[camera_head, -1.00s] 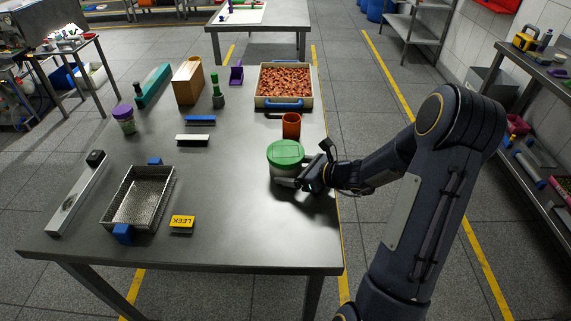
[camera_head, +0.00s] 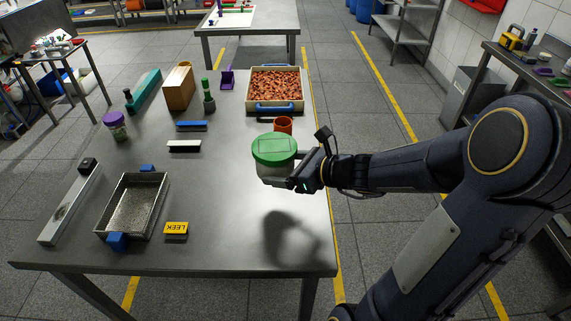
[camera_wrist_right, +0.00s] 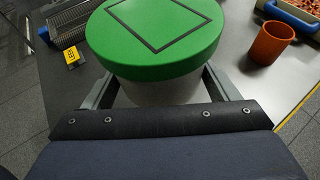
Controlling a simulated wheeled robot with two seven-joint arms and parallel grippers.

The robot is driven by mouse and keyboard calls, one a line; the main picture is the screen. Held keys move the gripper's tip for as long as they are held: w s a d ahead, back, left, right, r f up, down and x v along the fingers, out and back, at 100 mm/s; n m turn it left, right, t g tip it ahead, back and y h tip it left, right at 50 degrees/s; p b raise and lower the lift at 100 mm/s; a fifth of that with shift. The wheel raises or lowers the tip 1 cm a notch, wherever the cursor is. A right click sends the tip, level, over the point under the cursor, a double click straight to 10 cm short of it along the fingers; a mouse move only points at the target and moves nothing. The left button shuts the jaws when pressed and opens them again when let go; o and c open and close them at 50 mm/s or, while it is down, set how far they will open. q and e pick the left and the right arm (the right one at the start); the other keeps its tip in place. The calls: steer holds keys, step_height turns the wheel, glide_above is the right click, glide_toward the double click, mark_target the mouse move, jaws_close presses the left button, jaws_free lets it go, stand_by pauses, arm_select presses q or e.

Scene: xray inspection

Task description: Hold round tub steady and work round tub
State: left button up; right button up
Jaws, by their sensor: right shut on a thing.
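The round tub (camera_head: 274,160) is white with a green lid that bears a dark square outline. It is held above the table, roughly upright, and its shadow falls on the steel top below. My right gripper (camera_head: 283,177) is shut on its sides from the right. In the right wrist view the tub (camera_wrist_right: 155,35) fills the top middle, with the gripper's two fingers on either side of its white body. The lid is on. My left gripper is not in view.
An orange cup (camera_head: 283,125) stands just behind the tub. A tray of reddish pieces (camera_head: 250,104) is at the back right. The table's front right is clear.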

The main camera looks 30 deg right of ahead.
mark_target(275, 159)
steer(key=s+a+r, duration=0.2)
steer(key=s+a, duration=0.1)
steer(key=s, duration=0.1)
steer(key=shift+s+r, duration=0.25)
steer(key=shift+s, duration=0.15)
steer(key=shift+a, duration=0.1)
steer(key=o, duration=0.4)
steer(key=c, duration=0.8)
